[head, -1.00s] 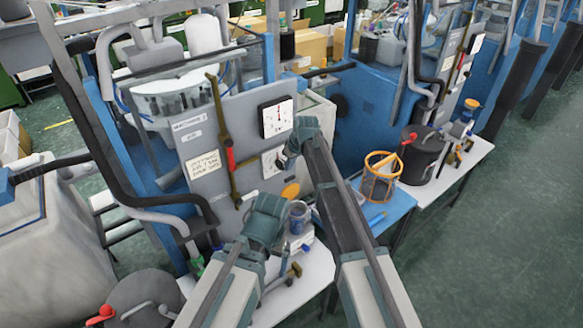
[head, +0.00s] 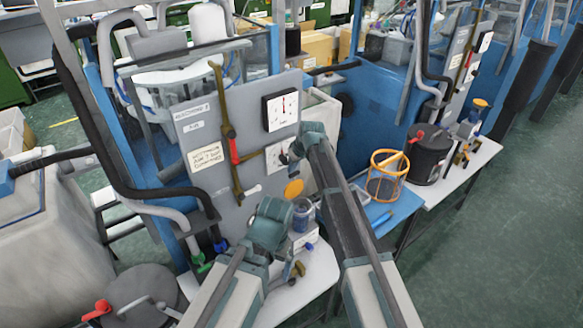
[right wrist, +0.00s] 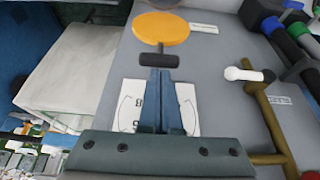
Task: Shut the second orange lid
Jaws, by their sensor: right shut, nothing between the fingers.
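An orange round lid (head: 293,188) stands in front of the grey panel, above a small blue-grey jar (head: 303,215). In the right wrist view the orange lid (right wrist: 161,27) shows its broad face, with a short stem and a dark grip below it. My right gripper (right wrist: 160,75) is shut and empty, its tips just short of the dark grip; I cannot tell if they touch. In the head view my right gripper (head: 286,158) is small, in front of the lower dial. Another orange top (head: 480,103) shows at the machine further right. My left gripper is hidden behind its arm.
The grey panel (head: 200,185) carries dials, labels and a brass lever with a red grip (head: 234,150). An orange wire basket (head: 387,175) and a dark pot (head: 428,155) stand on tables to the right. The green floor at far right is clear.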

